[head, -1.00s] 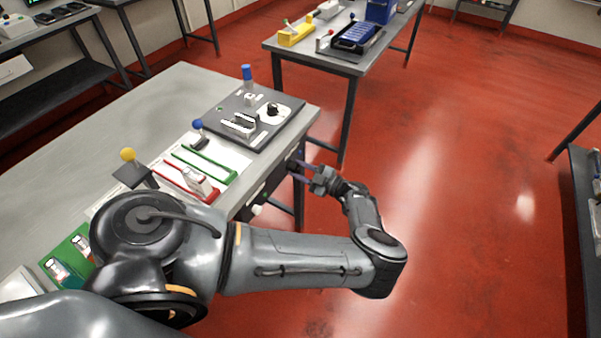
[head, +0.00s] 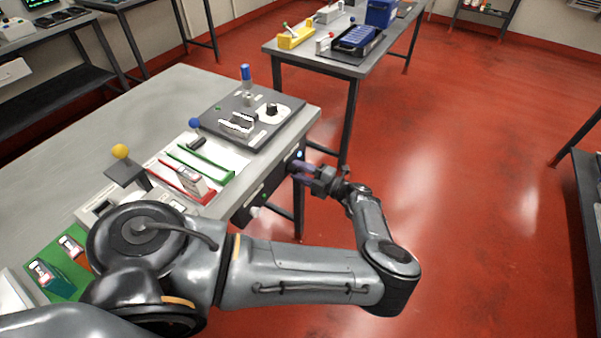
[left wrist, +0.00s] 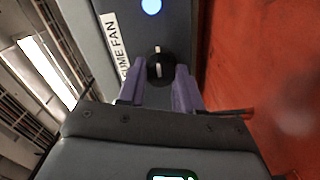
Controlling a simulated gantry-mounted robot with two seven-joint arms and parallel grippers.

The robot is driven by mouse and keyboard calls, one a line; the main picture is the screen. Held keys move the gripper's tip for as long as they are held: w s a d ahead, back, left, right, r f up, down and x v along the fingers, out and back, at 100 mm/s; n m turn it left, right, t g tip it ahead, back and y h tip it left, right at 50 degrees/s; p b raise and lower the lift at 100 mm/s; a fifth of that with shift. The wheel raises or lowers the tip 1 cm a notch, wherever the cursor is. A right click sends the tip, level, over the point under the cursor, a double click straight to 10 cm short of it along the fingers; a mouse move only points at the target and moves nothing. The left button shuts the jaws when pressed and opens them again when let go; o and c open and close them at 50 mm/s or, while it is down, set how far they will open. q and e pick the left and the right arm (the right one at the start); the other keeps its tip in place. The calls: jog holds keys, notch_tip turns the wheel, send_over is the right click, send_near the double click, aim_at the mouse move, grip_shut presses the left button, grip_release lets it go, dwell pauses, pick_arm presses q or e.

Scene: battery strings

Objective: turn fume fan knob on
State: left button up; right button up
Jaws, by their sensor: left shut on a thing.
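The fume fan knob (left wrist: 159,68) is black and round with a white mark, beside a white "FUME FAN" label (left wrist: 116,45) in the left wrist view. My left gripper (left wrist: 158,82) has its two purple fingers on either side of the knob and is shut on it. In the head view my left gripper (head: 300,172) is at the front panel (head: 268,190) under the bench edge, and hides the knob. A bright pale-blue lamp (left wrist: 151,6) on the panel also shows in the head view (head: 299,155). My right gripper is out of view.
The grey bench (head: 150,100) carries a dark board with a knob (head: 271,108), green and red holders, and blue and yellow ball-topped levers. A white knob (head: 253,211) sits lower on the same panel. Open red floor (head: 470,200) lies to the right.

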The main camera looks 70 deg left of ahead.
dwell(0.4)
pick_arm(q)
jog(key=o, duration=1)
jog(key=shift+o, duration=0.2)
jog(key=shift+w, duration=0.1)
jog(key=v, duration=1)
jog(key=shift+w+d, duration=0.25)
jog(key=shift+d, duration=0.1)
